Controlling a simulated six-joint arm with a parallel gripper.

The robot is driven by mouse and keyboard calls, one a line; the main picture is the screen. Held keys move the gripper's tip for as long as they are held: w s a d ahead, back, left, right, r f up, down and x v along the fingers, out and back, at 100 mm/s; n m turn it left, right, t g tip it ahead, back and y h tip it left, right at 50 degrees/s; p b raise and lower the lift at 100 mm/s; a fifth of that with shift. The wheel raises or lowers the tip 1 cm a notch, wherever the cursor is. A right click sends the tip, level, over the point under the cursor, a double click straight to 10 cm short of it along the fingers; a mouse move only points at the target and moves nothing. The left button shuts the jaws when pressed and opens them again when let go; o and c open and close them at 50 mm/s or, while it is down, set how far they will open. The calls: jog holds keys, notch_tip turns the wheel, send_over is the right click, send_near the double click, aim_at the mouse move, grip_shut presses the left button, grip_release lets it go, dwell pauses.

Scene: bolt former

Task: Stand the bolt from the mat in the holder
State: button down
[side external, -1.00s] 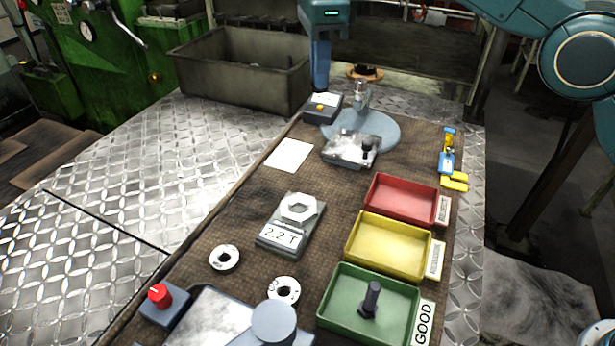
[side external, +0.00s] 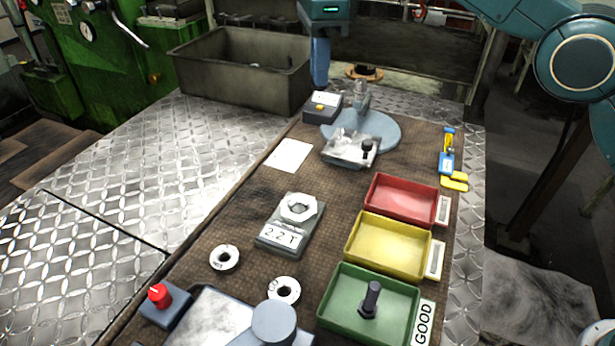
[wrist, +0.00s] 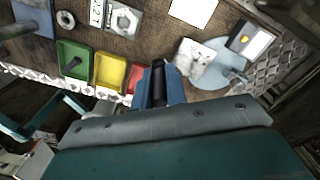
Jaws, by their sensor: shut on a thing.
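My gripper (wrist: 160,84) is shut on a dark bolt (wrist: 158,92) in the wrist view. In the side view, a blue finger of it (side external: 320,66) hangs at the top, in front of the grey bin's right end, and the bolt is hidden. A pale metal block (side external: 342,150), which looks like the holder, sits on the brown mat (side external: 325,185) by the round blue-grey base. A dark upright piece (side external: 368,147) shows at its right end; I cannot tell whether it is a knob or a bolt. The block also shows right of the fingers in the wrist view (wrist: 192,60).
Red (side external: 402,200), yellow (side external: 388,246) and green (side external: 345,310) trays line the mat's right side; another dark bolt (side external: 371,298) is in the green one. A gauge stand (side external: 375,130) rises behind the block. A hex-nut plate (side external: 290,225) and two rings lie nearer.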

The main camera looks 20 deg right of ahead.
jog(key=shift+s+a+f, duration=0.15)
jog(key=shift+a+f, duration=0.2)
jog(key=shift+f, duration=0.05)
jog(key=s+a+f, duration=0.1)
jog(key=s+f, duration=0.1)
jog(key=f, duration=0.2)
jog(key=s+a+f, duration=0.2)
jog(key=f, duration=0.1)
jog(key=s+a+f, duration=0.2)
jog(key=f, duration=0.2)
jog(key=shift+s+a+f, duration=0.25)
jog(key=shift+s+f, duration=0.05)
jog(key=shift+f, duration=0.2)
jog(key=shift+f, duration=1.9)
jog(key=shift+f, duration=0.85)
jog(key=c, duration=1.3)
grip_release()
